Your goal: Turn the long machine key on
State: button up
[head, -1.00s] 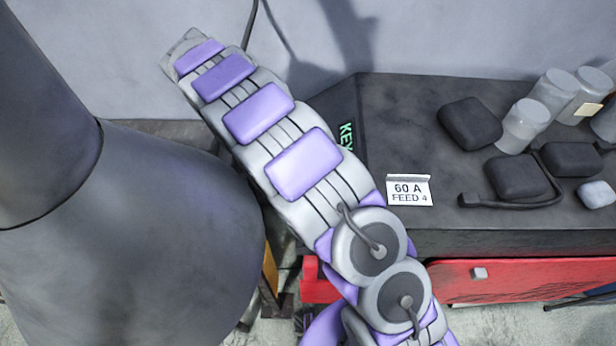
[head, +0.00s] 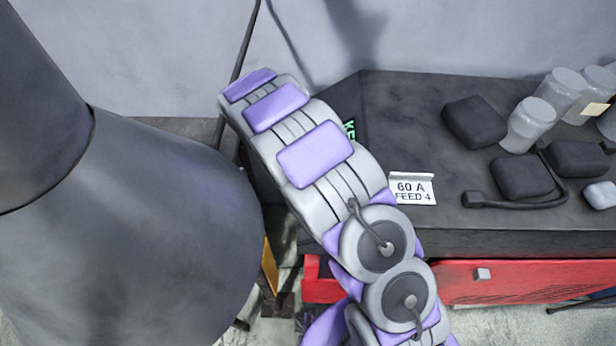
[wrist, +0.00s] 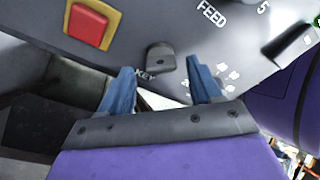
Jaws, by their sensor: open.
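The machine key (wrist: 161,57) shows in the wrist view as a dark grey rounded tab with a small hole, standing out from a grey panel (wrist: 125,45). My gripper (wrist: 159,70) is open, with one blue finger to the left of the key and one to the right. The key lies just beyond the gap between the fingertips, and I see no contact. In the head view my own arm hides the key and the gripper; part of a green "KEY" sign (head: 349,130) shows beside the arm.
A red button on a yellow plate (wrist: 90,25) is close to the left finger on the panel. In the head view, a dark bench top (head: 420,130) holds black blocks, grey jars (head: 530,123) and a "60 A FEED 4" card (head: 412,188). A red drawer (head: 520,283) is below.

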jog(key=shift+d+f, duration=0.3)
jog(key=shift+f, duration=0.2)
jog(key=shift+c, duration=0.5)
jog(key=shift+s, duration=0.1)
jog(key=c, duration=0.9)
jog(key=shift+c, duration=0.2)
jog(key=shift+r+m, duration=0.1)
jog(key=shift+m, duration=0.3)
jog(key=m+p, duration=0.1)
jog(key=m, duration=0.1)
jog(key=shift+m, duration=0.4)
jog(key=m+t, duration=0.1)
jog(key=m, duration=0.3)
jog(key=shift+m+b, duration=0.3)
jog(key=shift+b, duration=0.05)
